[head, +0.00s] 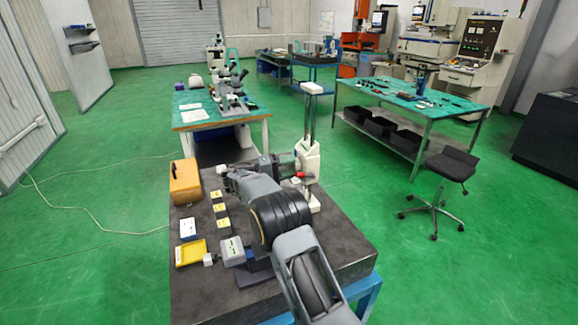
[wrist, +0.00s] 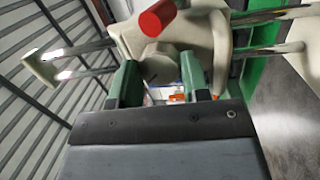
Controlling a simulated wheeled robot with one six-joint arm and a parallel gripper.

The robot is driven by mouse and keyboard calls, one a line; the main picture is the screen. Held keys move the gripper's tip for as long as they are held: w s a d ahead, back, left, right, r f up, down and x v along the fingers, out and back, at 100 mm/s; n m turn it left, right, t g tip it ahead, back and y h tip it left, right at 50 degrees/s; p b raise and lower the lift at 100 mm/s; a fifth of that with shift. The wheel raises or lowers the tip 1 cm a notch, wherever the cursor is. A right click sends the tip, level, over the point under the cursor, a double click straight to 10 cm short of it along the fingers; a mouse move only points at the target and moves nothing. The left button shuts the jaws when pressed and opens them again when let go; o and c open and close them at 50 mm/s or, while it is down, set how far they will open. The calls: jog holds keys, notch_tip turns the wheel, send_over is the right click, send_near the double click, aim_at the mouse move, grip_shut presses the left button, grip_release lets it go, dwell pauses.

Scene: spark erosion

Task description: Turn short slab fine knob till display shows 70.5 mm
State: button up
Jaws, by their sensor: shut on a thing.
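A cream height gauge (head: 308,158) with two upright metal columns stands on the dark slab at its back right. It fills the top of the wrist view (wrist: 215,40), with its shiny columns running across. A red knob (head: 300,174) sticks out of its body and shows as a red cylinder in the wrist view (wrist: 157,18). My gripper (head: 289,161) is at the gauge's body. In the wrist view its green fingers (wrist: 160,78) are closed on a small part of the gauge, apparently the fine knob, mostly hidden between them. The display and its reading cannot be seen.
The dark slab (head: 340,235) also carries an orange case (head: 185,185), several yellow-marked blocks (head: 221,209), a white box (head: 187,229), a yellow tray (head: 190,253) and a grey block (head: 232,250), all left of my arm. A stool (head: 450,166) stands right.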

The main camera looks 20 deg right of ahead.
jog(key=shift+n, duration=0.3)
jog(key=o, duration=0.6)
jog(key=shift+o, duration=0.2)
jog(key=w+a+f+b, duration=0.1)
jog(key=a+b, duration=0.1)
jog(key=a, duration=1.1)
jog(key=shift+w+a+f, duration=0.2)
jog(key=shift+w+a, duration=0.1)
jog(key=shift+a, duration=0.05)
